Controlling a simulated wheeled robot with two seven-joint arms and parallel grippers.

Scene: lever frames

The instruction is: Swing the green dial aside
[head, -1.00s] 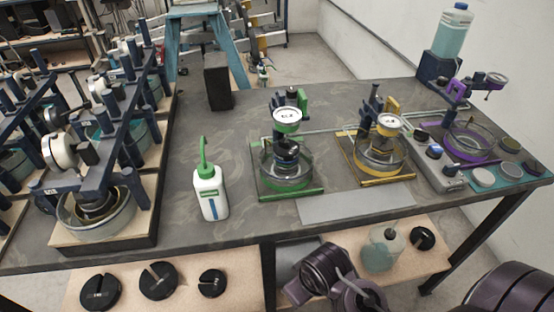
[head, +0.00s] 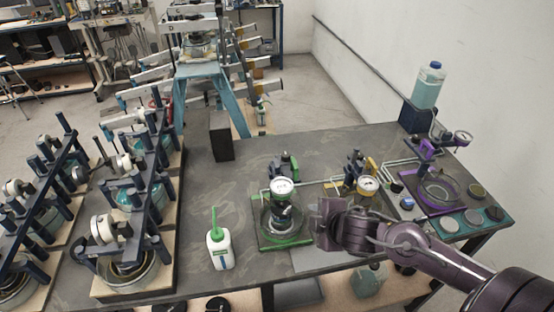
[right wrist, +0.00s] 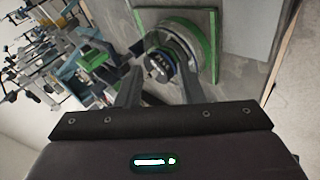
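The green dial (head: 281,187) is a round white-faced gauge with a green rim. It sits over the dish of the green-framed stand (head: 262,242), above a dark cylinder, in the head view. My right gripper (head: 323,224) is just right of this stand, apart from the dial. In the right wrist view its two fingers (right wrist: 158,82) are spread with nothing held between them. The stand's green ring and dark cylinder (right wrist: 160,66) show beyond the fingers; I cannot clearly make out the dial face there. My left gripper is out of view.
A yellow stand with its own dial (head: 368,185) is partly behind my right arm. A purple stand (head: 440,190) is farther right. A white bottle with a green spout (head: 219,248) stands left of the green stand. Dark frames fill the left side.

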